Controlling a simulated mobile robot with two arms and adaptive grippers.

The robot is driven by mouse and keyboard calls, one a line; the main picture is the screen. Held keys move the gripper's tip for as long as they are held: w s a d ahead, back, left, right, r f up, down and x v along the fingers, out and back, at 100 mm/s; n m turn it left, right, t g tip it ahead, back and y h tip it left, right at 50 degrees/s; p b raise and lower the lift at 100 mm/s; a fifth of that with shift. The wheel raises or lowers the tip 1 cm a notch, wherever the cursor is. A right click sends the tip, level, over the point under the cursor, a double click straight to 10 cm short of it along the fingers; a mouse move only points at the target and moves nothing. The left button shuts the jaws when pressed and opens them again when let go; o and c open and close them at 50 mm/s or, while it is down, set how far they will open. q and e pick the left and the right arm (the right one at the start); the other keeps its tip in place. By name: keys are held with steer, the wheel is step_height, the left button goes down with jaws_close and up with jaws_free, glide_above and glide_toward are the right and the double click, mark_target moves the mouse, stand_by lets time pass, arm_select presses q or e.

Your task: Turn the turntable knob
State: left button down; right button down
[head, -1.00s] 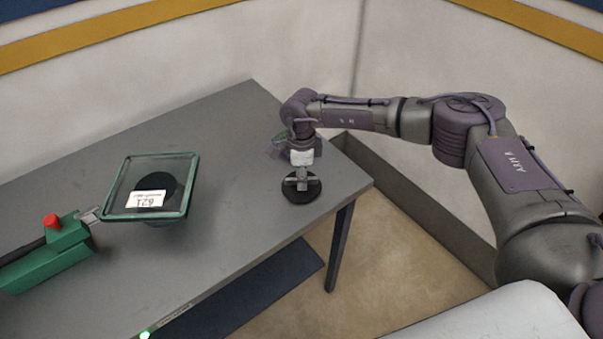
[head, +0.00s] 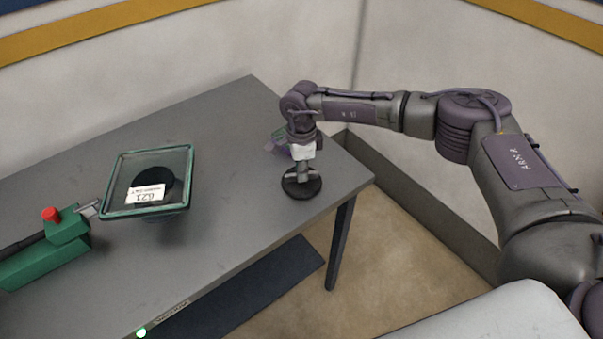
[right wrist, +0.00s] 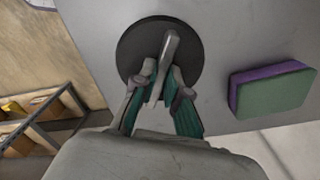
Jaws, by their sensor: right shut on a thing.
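The knob is a black round disc with a grey upright handle (head: 302,184) on the right end of the grey table. In the right wrist view the disc (right wrist: 132,48) and its slanted grey handle (right wrist: 170,46) show at the top middle. My right gripper (right wrist: 160,88) reaches down over it, with a finger on each side of the handle, shut on it. My left gripper is in neither view.
A square green-rimmed clear panel (head: 123,178) with a 621 label stands on the table, left of the knob. A green device (head: 45,262) with a red button (head: 50,215) is farther left. A green and purple block (right wrist: 272,90) lies close beside the knob.

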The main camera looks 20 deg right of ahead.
steer(key=n+b, duration=0.8)
steer(key=shift+w+f+b, duration=0.1)
steer(key=shift+f+b, duration=0.1)
steer(key=shift+b, duration=0.1)
steer(key=shift+n+b, duration=0.7)
steer(key=shift+n, duration=0.1)
steer(key=n+b, duration=0.2)
steer(key=n, duration=0.1)
steer(key=shift+r+n, duration=0.15)
steer(key=shift+n, duration=0.15)
steer(key=shift+r+n+b, duration=0.1)
steer(key=shift+n+b, duration=0.65)
steer(key=shift+n, duration=0.65)
steer(key=c, duration=1.2)
jaws_free()
